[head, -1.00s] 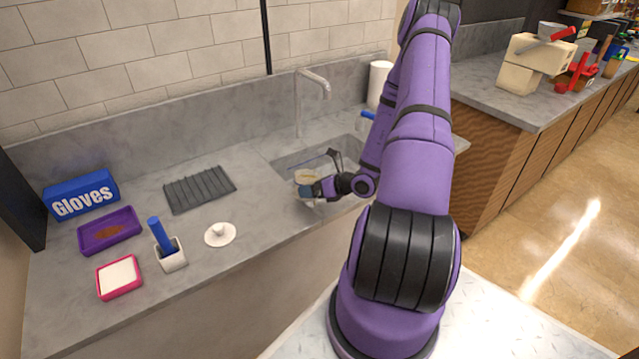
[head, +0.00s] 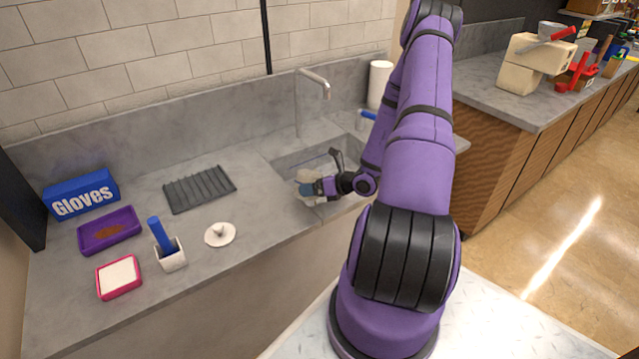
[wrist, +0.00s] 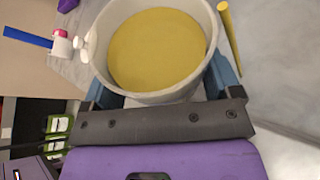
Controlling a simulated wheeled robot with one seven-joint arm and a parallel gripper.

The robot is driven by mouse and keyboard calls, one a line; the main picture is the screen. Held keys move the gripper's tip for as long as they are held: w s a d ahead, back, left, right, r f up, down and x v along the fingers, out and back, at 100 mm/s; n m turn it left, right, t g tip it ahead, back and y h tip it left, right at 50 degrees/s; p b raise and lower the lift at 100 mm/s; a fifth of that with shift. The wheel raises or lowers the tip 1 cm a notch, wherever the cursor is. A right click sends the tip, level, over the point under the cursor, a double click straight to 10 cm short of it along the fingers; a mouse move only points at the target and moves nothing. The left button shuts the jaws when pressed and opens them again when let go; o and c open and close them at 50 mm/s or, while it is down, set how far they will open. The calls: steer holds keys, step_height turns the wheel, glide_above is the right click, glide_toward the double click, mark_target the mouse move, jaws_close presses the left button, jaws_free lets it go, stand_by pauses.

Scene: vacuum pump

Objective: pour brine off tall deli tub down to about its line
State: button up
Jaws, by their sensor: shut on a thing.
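The tall deli tub (wrist: 100,48) is a pale grey round container with a wide rim. Yellow brine (wrist: 160,50) fills most of the view into it. My gripper (wrist: 160,78) is shut on the tub, with one blue finger on each side of its wall. A short yellow strip (wrist: 229,33) shows just outside the rim on the right; I cannot tell whether it is falling brine. In the head view my gripper (head: 312,188) holds the tub over the sink's front part. The tub's fill line is not visible.
The grey sink basin (head: 290,165) lies under the tub, with a faucet (head: 314,82) behind. Left on the counter are a white round lid-like piece (head: 220,234), a ribbed dark mat (head: 199,189), a blue-handled tool in a holder (head: 169,256) and a gloves box (head: 82,194).

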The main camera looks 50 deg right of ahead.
steer(key=shift+w+d+m, duration=0.1)
steer(key=shift+d+m, duration=0.2)
stand_by(1.0)
steer(key=shift+a+f, duration=0.1)
steer(key=shift+a, duration=0.05)
steer(key=shift+s+a+r+n, duration=0.25)
steer(key=shift+a+r+n, duration=0.1)
steer(key=shift+a+n, duration=0.25)
steer(key=shift+s+a+f+n+t+h, duration=0.2)
steer(key=shift+a+f+n+t+h, duration=0.1)
steer(key=shift+a+f+n+h, duration=0.35)
steer(key=shift+s+a+r+n+h, duration=0.2)
steer(key=shift+a+r+n+h, duration=0.25)
steer(key=shift+n, duration=0.3)
steer(key=shift+d, duration=0.1)
